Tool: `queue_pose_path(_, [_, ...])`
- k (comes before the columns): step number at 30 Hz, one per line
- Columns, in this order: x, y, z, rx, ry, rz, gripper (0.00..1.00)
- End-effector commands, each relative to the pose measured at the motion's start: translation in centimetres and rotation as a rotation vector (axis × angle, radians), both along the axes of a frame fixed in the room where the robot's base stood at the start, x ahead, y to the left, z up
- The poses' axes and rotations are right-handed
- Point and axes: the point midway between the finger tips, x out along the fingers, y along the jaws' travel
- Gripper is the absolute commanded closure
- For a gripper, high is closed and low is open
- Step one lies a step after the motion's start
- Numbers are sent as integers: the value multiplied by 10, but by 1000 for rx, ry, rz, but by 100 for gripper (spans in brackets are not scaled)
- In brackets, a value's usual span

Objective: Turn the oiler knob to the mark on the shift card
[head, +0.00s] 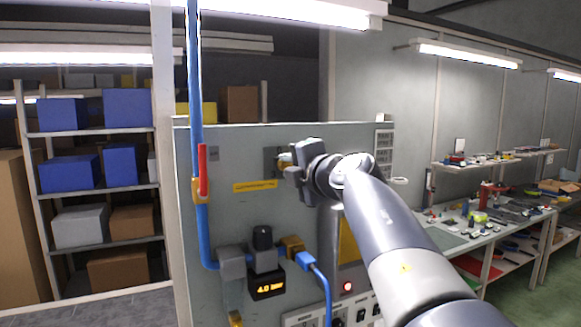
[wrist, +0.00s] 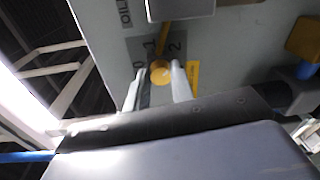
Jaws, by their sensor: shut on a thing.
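The oiler knob (wrist: 160,72) is a yellow knob on a dark grey plate marked 0, 1 and 2 in the wrist view. A yellow-brown bar runs from it, seemingly between the 1 and the 2. My gripper (wrist: 158,84) has one pale finger on each side of the knob and is shut on it.
A blue pipe (head: 196,90) with a red-handled valve (head: 203,170) runs down the panel's left side. A lit display (head: 267,286) reads about 4.0. A red lamp (head: 347,286) and switches sit low on the panel. A cluttered workbench (head: 470,235) stands right.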

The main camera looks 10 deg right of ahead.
Motion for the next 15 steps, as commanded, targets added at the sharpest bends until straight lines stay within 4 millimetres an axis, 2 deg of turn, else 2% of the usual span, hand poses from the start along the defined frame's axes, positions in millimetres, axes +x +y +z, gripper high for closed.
queue_pose_path(15, [0, 0, -2, 74, 18, 1, 100])
